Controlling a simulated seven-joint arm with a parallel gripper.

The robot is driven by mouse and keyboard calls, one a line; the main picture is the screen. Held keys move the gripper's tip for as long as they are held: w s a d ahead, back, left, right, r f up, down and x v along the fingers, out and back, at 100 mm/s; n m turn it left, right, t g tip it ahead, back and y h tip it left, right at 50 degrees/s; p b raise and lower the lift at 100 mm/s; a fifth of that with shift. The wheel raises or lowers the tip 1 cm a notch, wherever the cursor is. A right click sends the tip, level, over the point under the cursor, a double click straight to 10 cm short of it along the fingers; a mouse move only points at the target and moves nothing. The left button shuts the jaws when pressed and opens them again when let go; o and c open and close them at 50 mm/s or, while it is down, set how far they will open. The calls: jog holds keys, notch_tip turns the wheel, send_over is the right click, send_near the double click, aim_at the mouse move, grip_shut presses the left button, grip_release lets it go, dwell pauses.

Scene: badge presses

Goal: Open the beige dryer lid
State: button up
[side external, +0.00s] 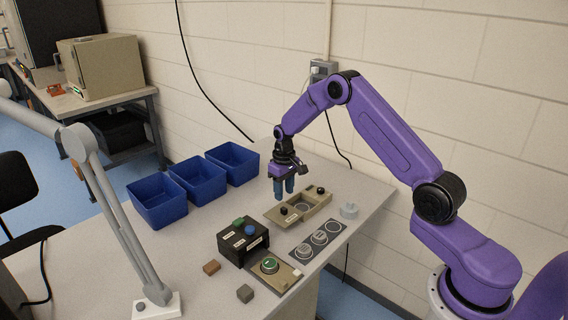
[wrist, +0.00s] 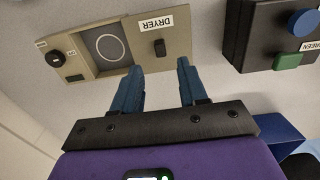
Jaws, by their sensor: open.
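The beige dryer (side external: 296,212) lies on the table below my gripper. In the wrist view the dryer (wrist: 130,65) carries a white DRYER label. A black handle (wrist: 160,47) stands on the beige lid panel (wrist: 177,42) at the label end. A recess with a pale ring (wrist: 110,47) shows uncovered beside that panel, and a black dial (wrist: 55,58) sits at the far end. My gripper (side external: 284,194) points down above the handle end. In the wrist view my gripper (wrist: 158,70) is open and empty, its blue fingers apart from the handle.
A black box (side external: 243,242) with green and blue buttons stands near the dryer. A grey plate with round slots (side external: 319,239) and a beige unit with a green disc (side external: 273,271) lie in front. Blue bins (side external: 160,202) line the back left. A pale knobbed part (side external: 349,211) stands at right.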

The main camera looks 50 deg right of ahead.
aim_at(284, 208)
notch_tip(284, 208, up, 11)
dwell(0.3)
jog(key=s+a+r+n, duration=0.3)
jog(key=s+a, duration=0.5)
jog(key=a, duration=0.1)
jog(key=s+a+r+n, duration=0.3)
jog(key=s+a+r, duration=0.1)
jog(key=s+a, duration=0.35)
jog(key=s+n, duration=0.6)
jog(key=s, duration=1.9)
jog(key=shift+s+f+n, duration=0.15)
jog(key=shift+s+n, duration=0.15)
jog(key=shift+s, duration=0.05)
